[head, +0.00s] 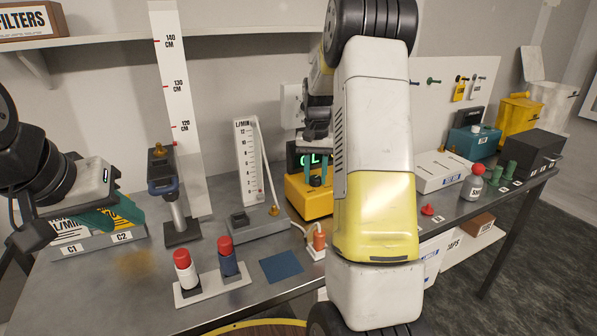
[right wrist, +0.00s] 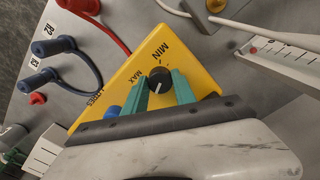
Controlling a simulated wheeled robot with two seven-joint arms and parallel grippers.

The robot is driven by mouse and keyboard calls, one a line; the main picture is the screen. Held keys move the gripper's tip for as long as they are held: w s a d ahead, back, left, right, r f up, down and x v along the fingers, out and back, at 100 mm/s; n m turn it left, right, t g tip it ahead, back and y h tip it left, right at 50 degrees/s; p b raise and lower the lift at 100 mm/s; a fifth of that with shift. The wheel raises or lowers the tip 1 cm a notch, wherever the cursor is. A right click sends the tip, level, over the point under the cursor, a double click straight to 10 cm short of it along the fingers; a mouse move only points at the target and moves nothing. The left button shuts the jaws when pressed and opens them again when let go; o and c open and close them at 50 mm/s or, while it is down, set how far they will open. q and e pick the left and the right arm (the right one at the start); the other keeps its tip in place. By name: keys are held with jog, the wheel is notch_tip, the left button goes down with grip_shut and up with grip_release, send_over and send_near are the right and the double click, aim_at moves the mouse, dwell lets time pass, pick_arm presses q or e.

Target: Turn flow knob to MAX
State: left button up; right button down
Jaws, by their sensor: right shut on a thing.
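The flow knob (right wrist: 160,80) is a black round dial on the sloped face of a yellow unit (right wrist: 112,82), with MIN and MAX printed beside it. My right gripper (right wrist: 161,90) has its teal fingers on both sides of the knob and is shut on it. A white mark on the knob points down in the right wrist view, towards the gripper, not at MIN. In the head view, the yellow unit (head: 308,200) has a green-lit display, and my right arm hides part of it. My left gripper (head: 112,213) hangs by the C1 and C2 boxes; its opening is unclear.
A flow gauge (head: 249,165) stands left of the yellow unit. Two red-capped cylinders (head: 228,262) stand in a rack at the front, beside a blue pad (head: 281,268). A plug with an orange body (head: 319,240) is close in front of the unit. A blue-ended cable (right wrist: 88,62) lies nearby.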

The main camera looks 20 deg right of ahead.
aim_at(315, 177)
jog(key=m, duration=0.7)
jog(key=shift+w+r, duration=0.1)
jog(key=m, duration=0.6)
jog(key=shift+m, duration=0.4)
jog(key=c, duration=1)
grip_release()
notch_tip(315, 177, up, 8)
jog(key=shift+f, duration=0.1)
